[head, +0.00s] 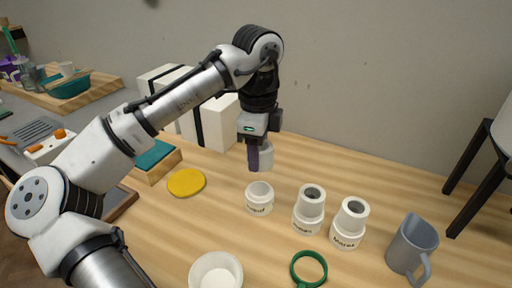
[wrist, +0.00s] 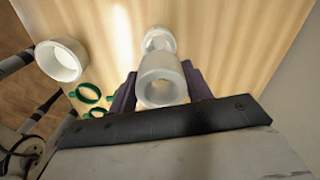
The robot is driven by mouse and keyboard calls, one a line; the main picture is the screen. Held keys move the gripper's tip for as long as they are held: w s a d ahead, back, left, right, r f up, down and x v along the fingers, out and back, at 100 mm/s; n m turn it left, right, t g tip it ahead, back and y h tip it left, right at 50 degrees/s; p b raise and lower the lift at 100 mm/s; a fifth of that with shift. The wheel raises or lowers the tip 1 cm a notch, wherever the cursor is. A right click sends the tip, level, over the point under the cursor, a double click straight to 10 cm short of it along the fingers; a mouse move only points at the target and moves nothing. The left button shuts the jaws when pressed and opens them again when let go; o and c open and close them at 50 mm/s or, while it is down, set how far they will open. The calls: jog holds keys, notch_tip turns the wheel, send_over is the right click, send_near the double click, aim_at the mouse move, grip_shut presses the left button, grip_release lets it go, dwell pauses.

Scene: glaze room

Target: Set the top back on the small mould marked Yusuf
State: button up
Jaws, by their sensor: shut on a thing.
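My gripper (head: 258,155) points down and is shut on a white mould top (head: 267,158). In the wrist view the top (wrist: 161,80) sits between the two purple fingers. Below it in the head view stands a short white mould base (head: 259,198), open at its top, with a dark label too small to read surely. The held top is above this base with a gap between them. In the wrist view another white round piece (wrist: 158,40) shows beyond the held top; I cannot tell which one it is.
Two white moulds with tops on, one (head: 309,210) and another (head: 349,223), stand right of the base. A grey mug (head: 412,245), a green ring (head: 309,268), a white bowl (head: 216,272) and a yellow disc (head: 187,182) are around. White strapped blocks (head: 222,118) stand behind.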

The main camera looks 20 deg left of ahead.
jog(key=shift+f+b, duration=1.55)
jog(key=shift+f, duration=1.35)
jog(key=shift+f, duration=0.35)
jog(key=shift+f+p, duration=0.5)
jog(key=shift+p, duration=0.3)
jog(key=o, duration=1.6)
jog(key=shift+o, duration=0.2)
jog(key=shift+r, duration=0.15)
notch_tip(320, 180, up, 8)
jog(key=p, duration=0.8)
jog(key=shift+p, duration=0.3)
